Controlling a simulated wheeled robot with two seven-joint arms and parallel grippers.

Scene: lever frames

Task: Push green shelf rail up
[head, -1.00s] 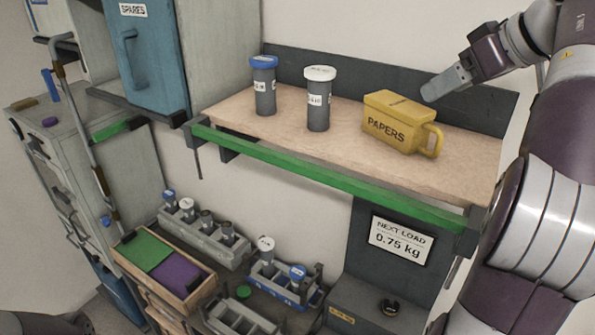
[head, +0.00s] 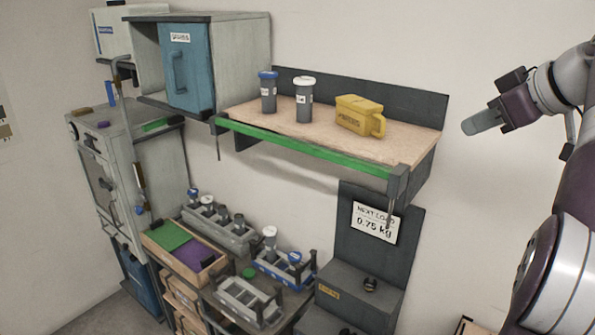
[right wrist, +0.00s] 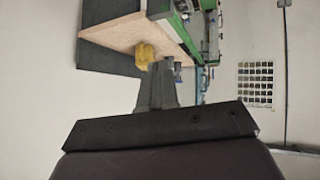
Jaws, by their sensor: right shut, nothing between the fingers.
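The green shelf rail (head: 300,150) runs along the front edge of the wooden shelf (head: 330,134), low against the board, between dark end brackets. In the right wrist view the green rail (right wrist: 175,30) shows along the shelf edge. My right gripper (head: 468,126) is shut and empty, in the air to the right of the shelf and apart from the rail. Its closed fingers also show in the right wrist view (right wrist: 158,82). My left gripper is not in view.
A blue-doored cabinet (head: 187,70) adjoins the shelf's left. A scale with a sign (head: 376,222) and racks (head: 250,302) are below. Room right of the shelf is clear.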

